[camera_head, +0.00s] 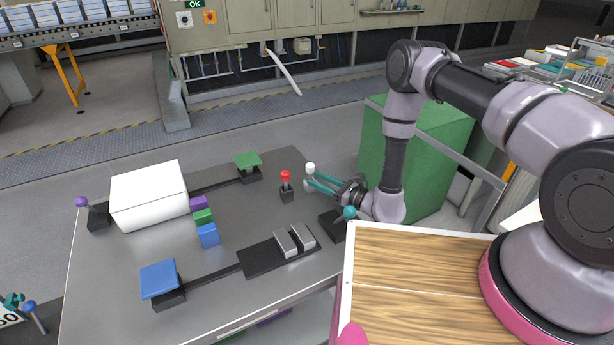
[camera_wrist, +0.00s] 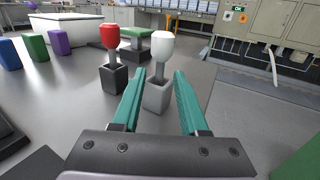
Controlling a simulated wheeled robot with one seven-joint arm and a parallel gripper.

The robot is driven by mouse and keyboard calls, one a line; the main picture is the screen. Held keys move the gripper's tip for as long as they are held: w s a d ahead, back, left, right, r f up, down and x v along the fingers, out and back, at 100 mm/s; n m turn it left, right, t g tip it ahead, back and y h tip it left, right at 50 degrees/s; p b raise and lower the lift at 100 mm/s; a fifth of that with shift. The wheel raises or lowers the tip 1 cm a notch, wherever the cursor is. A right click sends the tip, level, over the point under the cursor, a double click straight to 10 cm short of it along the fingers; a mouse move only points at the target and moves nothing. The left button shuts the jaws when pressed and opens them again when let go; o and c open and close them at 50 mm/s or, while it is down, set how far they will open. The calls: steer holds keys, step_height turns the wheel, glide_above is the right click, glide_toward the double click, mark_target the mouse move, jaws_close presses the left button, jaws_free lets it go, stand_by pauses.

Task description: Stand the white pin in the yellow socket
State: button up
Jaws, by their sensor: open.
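The white pin (camera_wrist: 162,46) stands upright in a light grey socket (camera_wrist: 157,97) in the wrist view. In the head view its white head (camera_head: 310,168) shows at the tips of my gripper (camera_head: 316,183). My gripper (camera_wrist: 160,76) is open, with one teal finger on each side of the pin's lower part in the wrist picture. I cannot tell whether the fingers touch it or how far around it they reach. A red pin (camera_wrist: 110,38) stands in a dark socket (camera_wrist: 113,78) to the left. I can make out no yellow socket in either view.
The grey table (camera_head: 120,285) holds a white box (camera_head: 150,195), purple, green and blue blocks (camera_head: 208,235), a blue pad (camera_head: 159,279), a green pad (camera_head: 248,160) and a dark plate with two grey blocks (camera_head: 285,243). A green cabinet (camera_head: 435,150) stands behind my arm.

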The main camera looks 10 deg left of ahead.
steer(key=v, duration=0.5)
steer(key=shift+s+d, duration=0.1)
steer(key=shift+d, duration=0.1)
step_height(320, 180, up, 31)
steer(key=s+d+n+g, duration=0.1)
steer(key=s+n+g, duration=0.2)
steer(key=n+g, duration=0.95)
steer(key=s+d+r+n+t+h, duration=0.3)
steer(key=s+d+r+t+h, duration=0.3)
steer(key=d+r, duration=0.5)
steer(key=s+d+r+n+t+h, duration=0.3)
steer(key=s+d+r+t+h, duration=0.3)
steer(key=d, duration=1)
steer(key=shift+s+d+r+h, duration=0.35)
steer(key=shift+s+r+h, duration=0.8)
steer(key=shift+r, duration=1.25)
steer(key=shift+n, duration=0.25)
